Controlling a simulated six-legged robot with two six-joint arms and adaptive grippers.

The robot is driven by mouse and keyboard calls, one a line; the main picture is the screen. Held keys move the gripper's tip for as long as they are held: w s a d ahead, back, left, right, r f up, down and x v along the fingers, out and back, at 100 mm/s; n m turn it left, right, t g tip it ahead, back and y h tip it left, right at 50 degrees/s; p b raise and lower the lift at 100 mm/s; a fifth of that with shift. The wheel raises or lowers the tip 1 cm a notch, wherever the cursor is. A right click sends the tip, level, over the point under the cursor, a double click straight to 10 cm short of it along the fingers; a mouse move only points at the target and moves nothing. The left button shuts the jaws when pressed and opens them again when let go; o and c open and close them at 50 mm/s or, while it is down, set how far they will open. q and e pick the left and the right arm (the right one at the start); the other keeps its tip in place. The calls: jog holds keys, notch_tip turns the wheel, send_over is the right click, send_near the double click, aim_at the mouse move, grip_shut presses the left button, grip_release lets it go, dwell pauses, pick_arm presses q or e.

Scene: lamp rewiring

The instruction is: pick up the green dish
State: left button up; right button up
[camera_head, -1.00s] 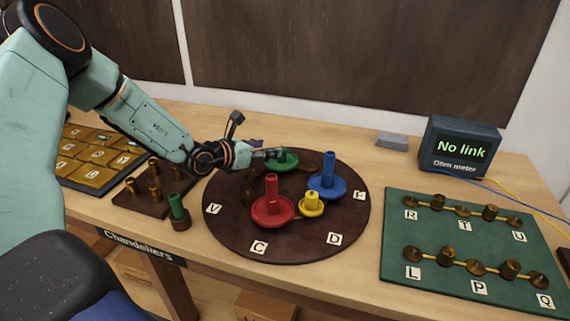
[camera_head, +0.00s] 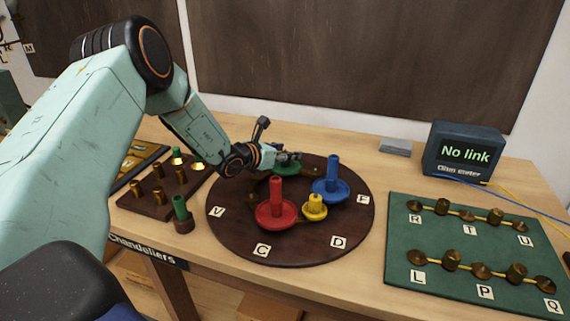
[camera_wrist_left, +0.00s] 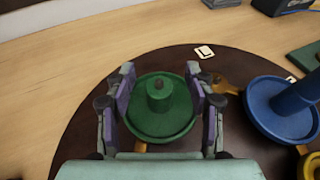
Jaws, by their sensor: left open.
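The green dish (camera_wrist_left: 160,125) is a round green saucer with a short green post in its middle. It sits on the dark round board (camera_head: 237,240); in the head view the dish (camera_head: 284,170) is partly hidden behind my left gripper (camera_head: 290,157). In the left wrist view my left gripper (camera_wrist_left: 162,98) is open, with one finger on each side of the dish. Whether the fingers touch the rim I cannot tell. My right gripper is not in view.
On the board, close to the green dish, stand a blue dish with a tall post (camera_head: 332,185), a red one (camera_head: 275,212) and a small yellow one (camera_head: 315,208). A peg block (camera_head: 150,197) is at left. A green panel (camera_head: 450,235) and an ohm meter (camera_head: 462,150) are at right.

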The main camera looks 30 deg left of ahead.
pick_arm(q)
jog(key=shift+a+f, duration=0.1)
jog(key=shift+a, duration=0.05)
jog(key=shift+c, duration=0.8)
jog(key=shift+w+d, duration=0.15)
jog(key=shift+d, duration=0.05)
jog(key=c, duration=0.5)
jog(key=shift+a, duration=0.15)
jog(key=c, duration=0.4)
grip_shut()
